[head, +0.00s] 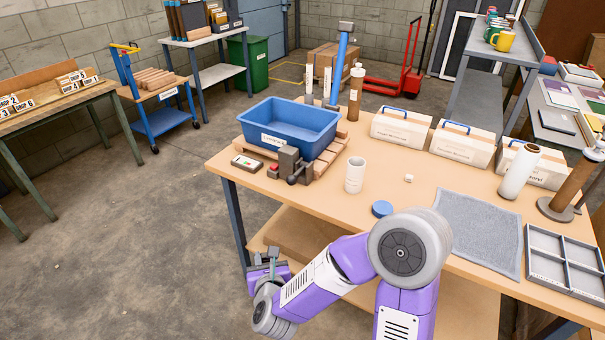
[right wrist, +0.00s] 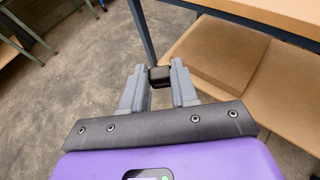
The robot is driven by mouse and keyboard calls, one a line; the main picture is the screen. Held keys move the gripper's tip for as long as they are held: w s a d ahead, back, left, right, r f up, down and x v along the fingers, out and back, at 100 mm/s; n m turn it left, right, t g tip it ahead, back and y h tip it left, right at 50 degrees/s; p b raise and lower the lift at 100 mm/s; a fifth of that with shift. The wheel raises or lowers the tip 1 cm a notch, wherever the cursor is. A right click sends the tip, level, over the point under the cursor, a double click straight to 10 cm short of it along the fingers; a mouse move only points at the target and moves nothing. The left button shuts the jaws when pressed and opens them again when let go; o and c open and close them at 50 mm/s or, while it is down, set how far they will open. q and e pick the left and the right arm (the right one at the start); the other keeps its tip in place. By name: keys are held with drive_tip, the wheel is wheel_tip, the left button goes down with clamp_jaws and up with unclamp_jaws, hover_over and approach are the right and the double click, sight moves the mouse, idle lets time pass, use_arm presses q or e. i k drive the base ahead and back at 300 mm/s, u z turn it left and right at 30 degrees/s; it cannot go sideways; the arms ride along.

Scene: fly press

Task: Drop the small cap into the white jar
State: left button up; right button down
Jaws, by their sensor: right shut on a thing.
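The white jar (head: 355,176) stands upright on the workbench, right of the blue bin. My right gripper (head: 270,258) is off the bench's left front side, below the top and well away from the jar. In the right wrist view it is shut on a small black cap-like piece (right wrist: 159,76), held between the fingertips. A small white piece (head: 409,178) lies on the bench right of the jar; I cannot tell if it is a cap. A blue round lid (head: 382,208) lies nearer the front. My left gripper is not in view.
Bare bench top surrounds the jar. A lower shelf (head: 300,240) sits beneath.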

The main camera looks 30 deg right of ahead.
sight(353, 188)
drive_tip(key=u, duration=0.15)
drive_tip(key=i, duration=0.7)
drive_tip(key=z, duration=1.45)
